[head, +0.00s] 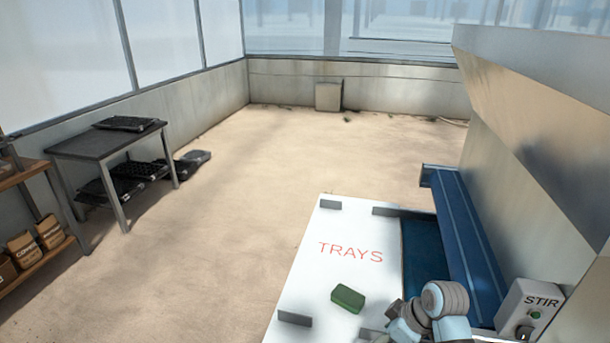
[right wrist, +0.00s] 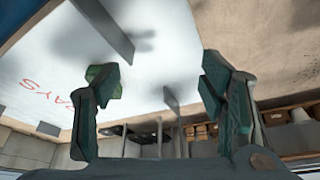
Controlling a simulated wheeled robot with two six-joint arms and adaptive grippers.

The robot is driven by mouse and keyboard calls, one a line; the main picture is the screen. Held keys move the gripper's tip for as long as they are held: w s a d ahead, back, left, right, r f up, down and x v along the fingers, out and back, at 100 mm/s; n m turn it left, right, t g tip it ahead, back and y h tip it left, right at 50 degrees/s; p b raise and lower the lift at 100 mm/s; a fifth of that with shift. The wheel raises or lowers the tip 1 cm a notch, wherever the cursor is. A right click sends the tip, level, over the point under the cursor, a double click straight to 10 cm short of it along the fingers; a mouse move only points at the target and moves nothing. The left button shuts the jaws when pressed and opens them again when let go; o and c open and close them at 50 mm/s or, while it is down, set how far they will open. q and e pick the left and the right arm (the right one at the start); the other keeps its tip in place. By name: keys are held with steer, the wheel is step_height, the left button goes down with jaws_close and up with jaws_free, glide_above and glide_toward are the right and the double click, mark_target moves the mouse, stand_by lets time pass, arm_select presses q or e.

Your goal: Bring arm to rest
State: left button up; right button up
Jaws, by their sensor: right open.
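My right arm comes in at the bottom right of the head view, over the edge of the white TRAYS board (head: 330,230); its fingers are not clear there. In the right wrist view my right gripper (right wrist: 160,85) has its two fingers wide apart with nothing between them. A green block (head: 348,298) lies on the board, left of the arm and apart from it. In the right wrist view a bit of bright green shows behind the left finger. My left gripper is in neither view.
Grey stops (head: 295,318) stand up from the board. A blue trough (head: 468,240) and a metal machine wall (head: 540,140) rise on the right, with a STIR box (head: 530,308). A table (head: 105,143) with black trays and a shelf with cartons (head: 22,248) stand left. The middle floor is clear.

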steer(key=s+d+f+m+h, duration=0.1)
steer(key=s+d+m, duration=0.15)
steer(key=s, duration=0.55)
steer(key=s+d+f+m+t+h, duration=0.1)
steer(key=s+d+m+h, duration=0.15)
steer(key=s, duration=0.65)
steer(key=s+d+f+m+h, duration=0.15)
steer(key=s+m, duration=0.25)
steer(key=s, duration=0.4)
step_height(320, 180, down, 19)
steer(key=s+d+g, duration=0.1)
steer(key=d, duration=0.1)
steer(key=s+f+g, duration=0.1)
steer(key=s+f, duration=1.3)
steer(key=s, duration=0.1)
steer(key=shift+d+g+y+b, duration=0.3)
steer(key=shift+d+y+b, duration=0.1)
steer(key=shift+f, duration=0.1)
